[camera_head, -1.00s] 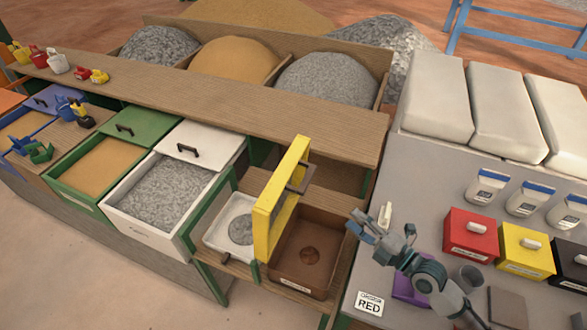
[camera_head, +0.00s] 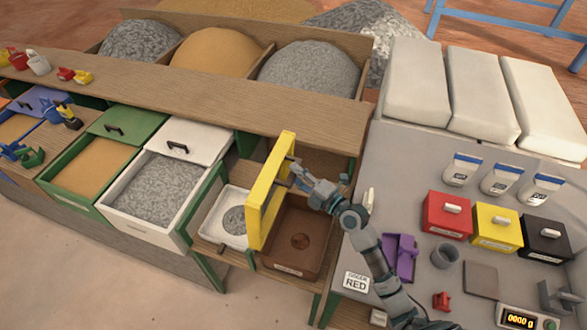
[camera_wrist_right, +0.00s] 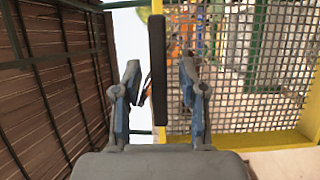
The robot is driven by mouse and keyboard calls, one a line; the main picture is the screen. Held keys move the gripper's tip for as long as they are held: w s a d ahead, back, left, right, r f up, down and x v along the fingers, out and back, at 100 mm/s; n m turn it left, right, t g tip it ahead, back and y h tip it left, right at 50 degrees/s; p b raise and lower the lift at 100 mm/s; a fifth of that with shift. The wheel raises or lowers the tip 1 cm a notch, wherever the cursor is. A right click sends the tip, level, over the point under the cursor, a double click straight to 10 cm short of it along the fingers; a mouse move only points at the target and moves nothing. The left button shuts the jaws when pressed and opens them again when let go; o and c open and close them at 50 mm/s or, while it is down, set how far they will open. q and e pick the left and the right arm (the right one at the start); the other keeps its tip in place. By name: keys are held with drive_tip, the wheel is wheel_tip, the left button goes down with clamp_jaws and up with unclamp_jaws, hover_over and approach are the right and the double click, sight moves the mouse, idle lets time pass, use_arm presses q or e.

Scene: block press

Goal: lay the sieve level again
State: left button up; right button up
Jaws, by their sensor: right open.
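The yellow-framed sieve (camera_head: 272,190) stands tipped up on edge between a white tray (camera_head: 229,218) and a brown bin (camera_head: 297,268). In the right wrist view its yellow frame and wire mesh (camera_wrist_right: 270,75) fill the right side. A dark bar (camera_wrist_right: 157,60), which looks like the sieve's handle, runs between my right gripper's fingers (camera_wrist_right: 160,78). Gaps show on both sides of the bar. In the head view my right gripper (camera_head: 298,172) is open at the sieve's upper right side. My left gripper is not in view.
A wooden shelf (camera_head: 250,85) runs behind the sieve, with heaps of gravel and sand beyond it. A white gravel drawer (camera_head: 157,190) stands at left. The grey bench (camera_head: 410,190) at right holds a purple item (camera_head: 400,257), red, yellow and black boxes, and a scale.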

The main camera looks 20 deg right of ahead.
drive_tip(key=shift+w+a, duration=0.35)
drive_tip(key=shift+w, duration=0.2)
drive_tip(key=shift+s, duration=0.1)
clamp_jaws()
